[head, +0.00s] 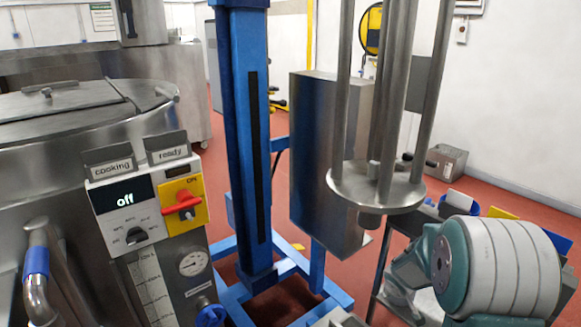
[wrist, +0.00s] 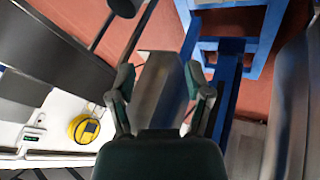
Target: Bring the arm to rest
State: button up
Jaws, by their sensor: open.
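My arm shows in the head view as a teal and light grey link at the lower right; its gripper end is not visible there. In the wrist view my gripper (wrist: 160,88) has its two dark green fingers spread apart. Nothing is held between them. A grey metal box (wrist: 160,90) appears beyond the gap between the fingers, apart from them as far as I can tell.
A blue upright frame (head: 242,150) stands mid-view, beside a steel box (head: 318,150). Steel rods with a round plate (head: 350,182) hang close to my arm. A steel kettle (head: 60,105) with a control panel (head: 125,200) reading "off" fills the left.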

jog(key=s+a+r+m, duration=0.2)
jog(key=s+a+r, duration=0.1)
jog(key=s+r, duration=0.5)
jog(key=s+a+r+m, duration=0.15)
jog(key=s+r, duration=0.35)
jog(key=r, duration=0.5)
jog(key=s+a+r+y, duration=0.1)
jog(key=s+a, duration=0.3)
jog(key=s, duration=0.5)
jog(key=s+a+r+y, duration=0.1)
jog(key=s+a+r, duration=0.2)
jog(key=s, duration=0.6)
jog(key=shift+a+y, duration=0.3)
jog(key=shift+a, duration=0.5)
jog(key=shift+r+m, duration=0.1)
jog(key=shift+m, duration=0.15)
jog(key=shift+c, duration=0.6)
jog(key=shift+w+a, duration=0.1)
